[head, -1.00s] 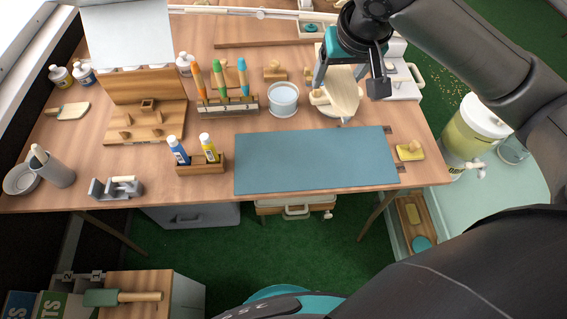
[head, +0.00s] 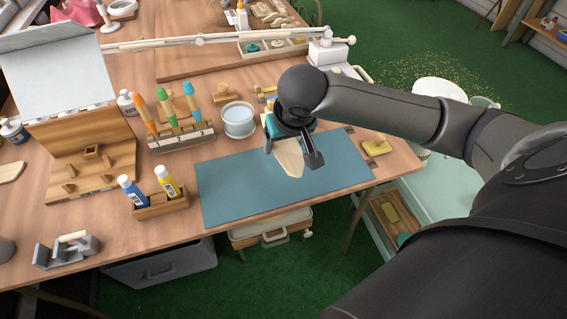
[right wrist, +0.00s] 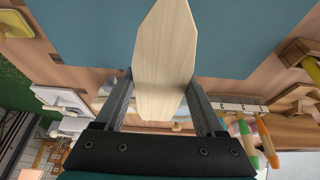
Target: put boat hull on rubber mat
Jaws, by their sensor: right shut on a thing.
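The boat hull (head: 289,158) is a pale wooden piece with a pointed end. My right gripper (head: 291,150) is shut on it and holds it over the blue-grey rubber mat (head: 232,190) on the workbench. In the right wrist view the hull (right wrist: 166,60) sits between the two fingers of the right gripper (right wrist: 166,95), its tip pointing over the mat (right wrist: 235,35). Whether the hull touches the mat is hard to tell. The right gripper and hull hide part of the mat. My left gripper is not in view.
A white cup (head: 238,120) stands just behind the mat. A rack of colored-handled tools (head: 181,137) and a wooden holder with glue bottles (head: 160,203) are to its left. A yellow sponge-like block (head: 376,146) lies right of the mat. The mat's left part is clear.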

